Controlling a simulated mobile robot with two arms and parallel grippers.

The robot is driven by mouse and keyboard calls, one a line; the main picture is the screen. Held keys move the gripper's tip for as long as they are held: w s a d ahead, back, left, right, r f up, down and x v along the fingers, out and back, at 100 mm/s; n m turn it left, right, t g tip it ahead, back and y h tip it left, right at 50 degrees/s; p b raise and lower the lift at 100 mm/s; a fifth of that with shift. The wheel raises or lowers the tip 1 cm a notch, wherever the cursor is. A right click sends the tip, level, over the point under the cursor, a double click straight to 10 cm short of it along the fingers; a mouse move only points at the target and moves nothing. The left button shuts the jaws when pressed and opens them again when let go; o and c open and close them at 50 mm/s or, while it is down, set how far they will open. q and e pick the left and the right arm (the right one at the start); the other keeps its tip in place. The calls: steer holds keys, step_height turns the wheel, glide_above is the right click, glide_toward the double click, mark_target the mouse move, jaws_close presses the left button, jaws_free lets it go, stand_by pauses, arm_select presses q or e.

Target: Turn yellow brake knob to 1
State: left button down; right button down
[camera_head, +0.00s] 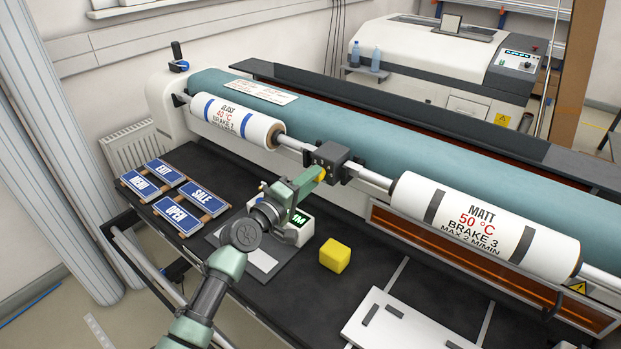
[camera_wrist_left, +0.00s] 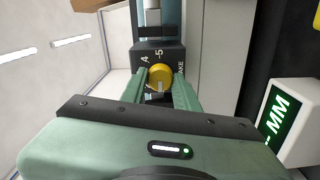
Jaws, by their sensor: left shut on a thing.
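The yellow brake knob (camera_wrist_left: 160,77) sits on the face of a black brake box (camera_wrist_left: 158,54), which is also in the head view (camera_head: 333,158) on the shaft between two rolls. My left gripper (camera_head: 318,175) reaches the box from the front. In the left wrist view, its green fingers (camera_wrist_left: 163,84) are on both sides of the knob, shut on it. White dial marks are around the knob; a 5 is above it and part of the word BRAKE is at its right. The knob's pale mark is toward the bottom, but its exact setting is unclear. My right gripper is not in view.
A left roll (camera_head: 232,117) and a right roll (camera_head: 486,225) flank the box. On the black table are a yellow cube (camera_head: 334,256), a white device with a green MM display (camera_head: 297,222), several blue signs (camera_head: 176,214) and a white board (camera_head: 400,325).

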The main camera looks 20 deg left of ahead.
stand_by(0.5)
arm_select(q)
steer(key=c, duration=1.1)
jaws_free()
steer(key=shift+o, duration=0.2)
steer(key=b+v, duration=0.1)
steer(key=v, duration=0.6)
steer(key=shift+s+a, duration=0.15)
steer(key=shift+s, duration=0.15)
